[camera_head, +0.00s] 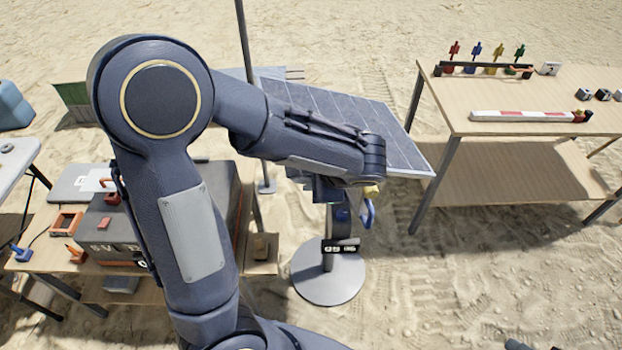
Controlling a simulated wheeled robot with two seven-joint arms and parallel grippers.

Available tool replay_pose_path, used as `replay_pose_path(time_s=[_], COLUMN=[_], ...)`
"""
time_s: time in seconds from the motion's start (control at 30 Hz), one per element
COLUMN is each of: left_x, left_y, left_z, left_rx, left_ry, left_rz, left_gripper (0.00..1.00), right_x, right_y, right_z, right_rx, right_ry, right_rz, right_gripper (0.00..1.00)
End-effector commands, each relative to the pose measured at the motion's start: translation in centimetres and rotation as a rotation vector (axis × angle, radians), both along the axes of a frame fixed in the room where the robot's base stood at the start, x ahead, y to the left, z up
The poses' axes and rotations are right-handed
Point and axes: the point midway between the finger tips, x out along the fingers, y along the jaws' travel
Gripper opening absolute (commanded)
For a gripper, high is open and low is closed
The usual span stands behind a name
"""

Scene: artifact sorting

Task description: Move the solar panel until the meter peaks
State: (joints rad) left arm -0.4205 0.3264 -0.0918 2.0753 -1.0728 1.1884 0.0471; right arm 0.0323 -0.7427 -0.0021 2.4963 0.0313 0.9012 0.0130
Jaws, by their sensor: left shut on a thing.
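The solar panel (385,125) is dark with a pale frame and sits tilted on a post with a round grey base (328,285). My left arm crosses in front of it and hides its near left part. My left gripper (352,196) is at the panel's near side, shut on the blue handle (368,213) by the post; the fingers are mostly hidden under my wrist. A small dark meter (340,246) with pale digits is on the post below; I cannot read the digits surely. My right gripper is not in view.
A wooden table (560,90) at the right holds small coloured figures, a red-and-white bar (520,116) and small cubes. A left bench (40,262) holds a dark case (105,222) and orange and blue parts. A thin upright pole (244,40) stands behind my arm. Sand around the base is open.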

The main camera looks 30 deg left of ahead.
Motion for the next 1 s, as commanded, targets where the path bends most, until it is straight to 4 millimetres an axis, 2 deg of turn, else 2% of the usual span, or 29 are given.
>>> replay_pose_path(time_s=[0.13,0.37,0.7,0.73,0.87,1.0], left_x=[0.1,1.0,1.2,1.2,1.2,1.2], left_y=[-0.1,-1.0,-1.2,-1.2,-1.2,-1.2], left_z=[0.3,2.5,2.5,2.5,2.5,2.5], left_rx=[0.008,0.105,0.124,0.124,0.124,0.124], left_ry=[0.008,0.104,0.122,0.122,0.122,0.123], left_rz=[-0.001,-0.001,0.0,0.001,0.001,0.0], left_gripper=[0.0,0.0,0.0,0.16,0.33,0.33], right_x=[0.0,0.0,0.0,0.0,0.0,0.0], right_y=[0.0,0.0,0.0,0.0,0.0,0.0], right_z=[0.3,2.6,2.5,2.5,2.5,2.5], right_rx=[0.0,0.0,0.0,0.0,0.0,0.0], right_ry=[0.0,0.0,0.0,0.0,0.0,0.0], right_rz=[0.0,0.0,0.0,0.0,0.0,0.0], right_gripper=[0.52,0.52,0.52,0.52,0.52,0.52])
